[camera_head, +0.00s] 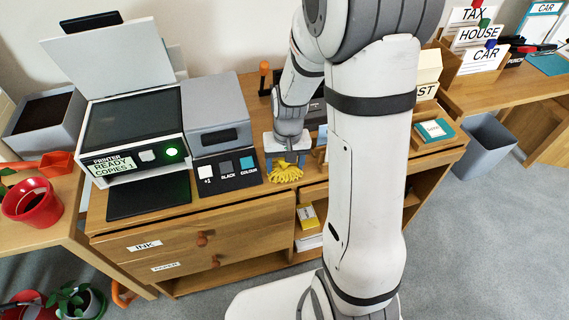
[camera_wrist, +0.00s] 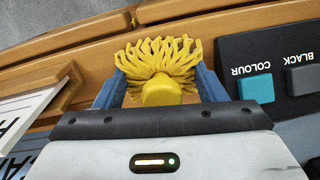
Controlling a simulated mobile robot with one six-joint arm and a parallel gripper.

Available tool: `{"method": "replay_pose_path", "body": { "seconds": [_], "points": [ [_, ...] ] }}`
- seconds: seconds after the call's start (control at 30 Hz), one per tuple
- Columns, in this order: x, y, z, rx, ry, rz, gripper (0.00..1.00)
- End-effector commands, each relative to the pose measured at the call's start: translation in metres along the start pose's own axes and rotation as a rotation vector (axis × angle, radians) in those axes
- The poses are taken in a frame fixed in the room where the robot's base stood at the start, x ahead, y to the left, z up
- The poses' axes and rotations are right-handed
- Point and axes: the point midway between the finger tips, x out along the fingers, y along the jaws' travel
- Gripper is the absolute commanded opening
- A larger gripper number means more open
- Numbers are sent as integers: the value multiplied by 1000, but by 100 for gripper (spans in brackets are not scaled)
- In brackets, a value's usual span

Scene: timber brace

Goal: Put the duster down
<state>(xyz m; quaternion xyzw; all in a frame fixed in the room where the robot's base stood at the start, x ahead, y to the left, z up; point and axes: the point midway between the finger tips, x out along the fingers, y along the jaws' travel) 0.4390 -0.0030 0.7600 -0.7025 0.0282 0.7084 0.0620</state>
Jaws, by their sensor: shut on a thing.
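The duster is a bundle of yellow strands. In the head view the duster (camera_head: 286,172) hangs below my gripper (camera_head: 284,158), over the front of the cabinet top, just right of the button panel. In the wrist view the duster (camera_wrist: 160,62) sits between the two blue fingers of my gripper (camera_wrist: 160,92), strands fanned out toward the cabinet's front edge. The gripper is shut on it. Whether the strands touch the wooden top cannot be told.
The button panel (camera_head: 222,171) lies close left of the gripper, beside the printer (camera_head: 136,127). A dark pad (camera_head: 148,198) lies before the printer. An open shelf below holds a yellow box (camera_head: 307,216). My arm hides much of the cabinet top's right part.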

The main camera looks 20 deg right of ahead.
Motion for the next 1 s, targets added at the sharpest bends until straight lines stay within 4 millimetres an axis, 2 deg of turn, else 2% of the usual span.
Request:
{"method": "replay_pose_path", "body": {
  "seconds": [0.17,0.2,0.43,0.77,0.87,1.0],
  "points": [
    [3,0,0,1,0,0,36],
    [2,0,0,1,0,0,68],
    [1,0,0,1,0,0,86],
    [-3,0,0,2,2,0,88],
    [-16,0,-1,2,5,-1,88],
    [-45,0,-2,3,7,-1,88]
  ]
}}
